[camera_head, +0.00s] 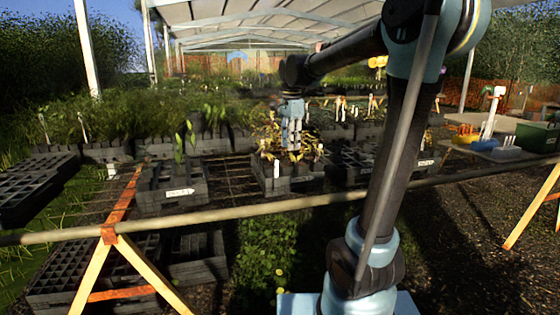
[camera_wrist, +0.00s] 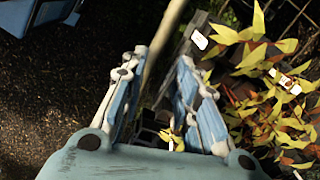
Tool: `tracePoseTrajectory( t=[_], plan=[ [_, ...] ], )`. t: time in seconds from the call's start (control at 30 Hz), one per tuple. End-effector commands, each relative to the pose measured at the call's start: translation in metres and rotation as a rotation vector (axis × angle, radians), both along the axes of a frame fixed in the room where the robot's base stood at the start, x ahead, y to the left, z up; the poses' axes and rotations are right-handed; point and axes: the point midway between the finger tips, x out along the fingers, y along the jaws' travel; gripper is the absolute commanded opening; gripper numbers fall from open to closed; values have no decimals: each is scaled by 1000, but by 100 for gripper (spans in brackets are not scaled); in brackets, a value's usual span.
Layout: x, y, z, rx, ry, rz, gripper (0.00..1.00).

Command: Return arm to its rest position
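My arm rises from its base at the lower right of the head view and reaches out to the left over the bench. My gripper (camera_head: 291,145) points down at the reddish-yellow leafy plants (camera_head: 268,140), and its tips overlap their foliage in this view. In the wrist view, my gripper (camera_wrist: 162,62) has its two blue-white fingers spread apart with nothing held between them. The yellow-leaved plants (camera_wrist: 270,95) lie to the right of the fingers there. Whether a finger touches a leaf I cannot tell.
A long pole (camera_head: 230,212) runs across the front of the bench on orange trestle legs (camera_head: 112,240). Black trays (camera_head: 172,190) of seedlings stand around the gripper. A side table (camera_head: 500,153) with a green bin (camera_head: 537,137) is at the right. Open ground lies at the lower right.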

Motion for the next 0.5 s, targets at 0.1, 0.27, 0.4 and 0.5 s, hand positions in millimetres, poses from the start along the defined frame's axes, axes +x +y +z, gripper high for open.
tracePoseTrajectory(
  t=[0.1, 0.27, 0.4, 0.5],
  plan=[
    [-30, -26, -11, 0, -17, 101, 28],
    [-68, -56, -29, -6, -41, 247, 28],
    [-101, -78, -50, -14, -63, 375, 28],
    [-125, -92, -66, -22, -77, 465, 28]
  ],
)
